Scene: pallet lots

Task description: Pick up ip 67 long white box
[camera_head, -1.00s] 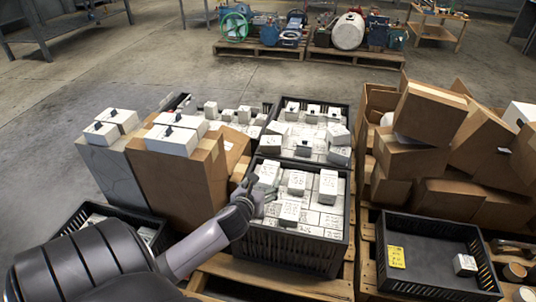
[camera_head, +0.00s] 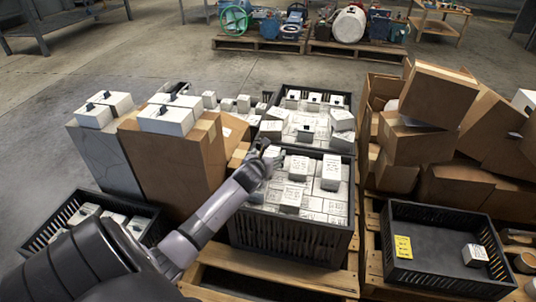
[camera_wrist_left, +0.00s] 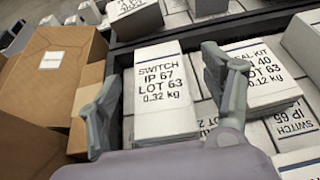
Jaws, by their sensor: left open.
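The long white box labelled "SWITCH IP 67 LOT 63 0.32 kg" (camera_wrist_left: 165,92) lies on top of other white boxes at the far left corner of the near black crate (camera_head: 290,243). In the head view its top (camera_head: 273,152) shows just beyond my gripper. My left gripper (camera_head: 262,158) is open over that corner. In the left wrist view the gripper (camera_wrist_left: 165,75) has one finger on each side of the IP 67 box. I cannot tell whether either finger touches it. My right gripper is not in view.
A white box marked "LOT 63" (camera_wrist_left: 262,75) lies right of the right finger. Tall brown cartons (camera_head: 175,160) stand left of the crate. A second black crate of white boxes (camera_head: 340,103) stands behind. A nearly empty black crate (camera_head: 435,225) is at right.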

